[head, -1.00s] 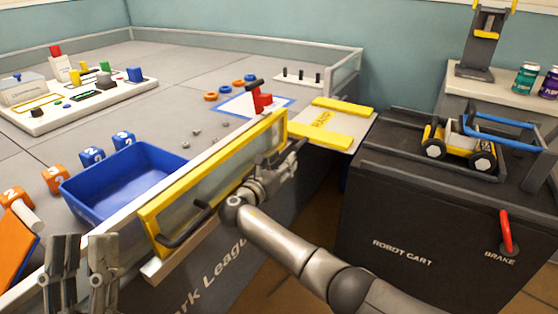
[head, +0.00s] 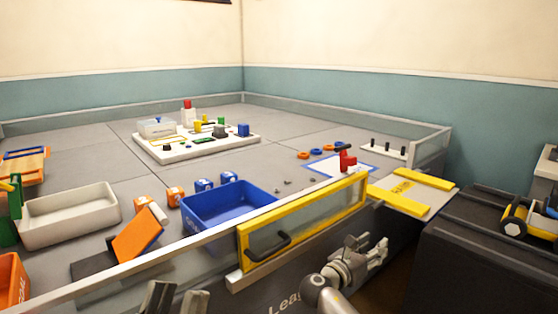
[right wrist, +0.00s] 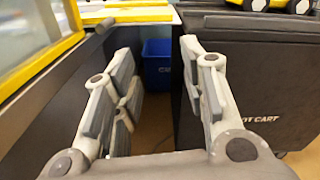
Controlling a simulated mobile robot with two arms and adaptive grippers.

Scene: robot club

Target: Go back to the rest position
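My right gripper (head: 380,252) is outside the arena wall, right of the black handle (head: 268,247) on the yellow-framed clear gate (head: 303,226). In the right wrist view my right gripper (right wrist: 158,60) has its fingers wide apart with nothing between them. My left gripper (head: 178,300) shows at the bottom edge of the head view, in front of the wall. Its two fingertips are apart and nothing shows between them; the rest of it is cut off.
The black robot cart (head: 475,265) stands to the right, across a narrow gap. A yellow-edged ramp (head: 408,190) bridges toward it. A blue bin (right wrist: 157,65) stands on the floor in that gap. Inside the arena are a blue tray (head: 228,207) and a white tray (head: 68,213).

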